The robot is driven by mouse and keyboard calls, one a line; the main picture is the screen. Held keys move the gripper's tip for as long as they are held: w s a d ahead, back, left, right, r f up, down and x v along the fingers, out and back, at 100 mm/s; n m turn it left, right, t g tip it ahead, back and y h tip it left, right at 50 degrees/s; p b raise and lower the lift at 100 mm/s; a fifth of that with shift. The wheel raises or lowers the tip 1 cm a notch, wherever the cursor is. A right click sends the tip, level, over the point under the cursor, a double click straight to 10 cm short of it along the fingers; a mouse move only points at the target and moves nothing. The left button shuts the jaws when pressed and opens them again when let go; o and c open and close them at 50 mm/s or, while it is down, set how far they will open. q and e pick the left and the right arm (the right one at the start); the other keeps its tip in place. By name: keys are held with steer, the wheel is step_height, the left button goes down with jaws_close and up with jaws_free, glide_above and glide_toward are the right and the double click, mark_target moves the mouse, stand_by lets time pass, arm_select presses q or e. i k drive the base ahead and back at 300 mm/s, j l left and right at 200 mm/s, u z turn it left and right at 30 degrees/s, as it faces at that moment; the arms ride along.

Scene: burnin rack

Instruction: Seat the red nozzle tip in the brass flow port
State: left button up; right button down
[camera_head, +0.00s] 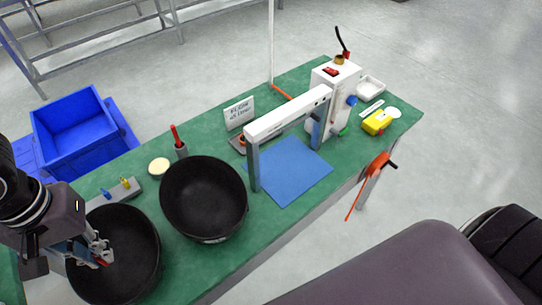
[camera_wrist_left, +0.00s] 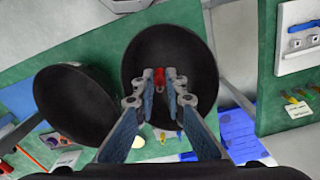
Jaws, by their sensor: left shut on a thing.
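My left gripper (camera_head: 103,252) is over the left black bowl (camera_head: 82,290) at the lower left of the head view. It is shut on a small red piece, which looks like the red nozzle tip (camera_head: 102,263). In the left wrist view the red nozzle tip (camera_wrist_left: 159,76) shows between the fingertips (camera_wrist_left: 160,82), with the dark bowl (camera_wrist_left: 150,45) behind it. A brass-coloured fitting, likely the brass flow port (camera_head: 339,60), is on top of the white machine (camera_head: 328,82), far to the right of the gripper. My right gripper is not in view.
A second black bowl (camera_head: 203,237) stands to the right. A white-topped gantry (camera_head: 287,114) spans a blue mat (camera_head: 297,180) before the machine. A red-handled tool stands in a grey holder (camera_head: 182,151). A small sign (camera_head: 239,112), yellow box (camera_head: 377,122) and blue crate (camera_head: 73,158) are around.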

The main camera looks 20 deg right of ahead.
mark_target(344, 84)
steer(key=k+l+z, duration=0.1)
steer(key=z, duration=0.35)
steer(key=k+l+z, duration=0.2)
steer(key=z, duration=0.2)
steer(key=i+z, duration=0.3)
steer(key=i, duration=0.2)
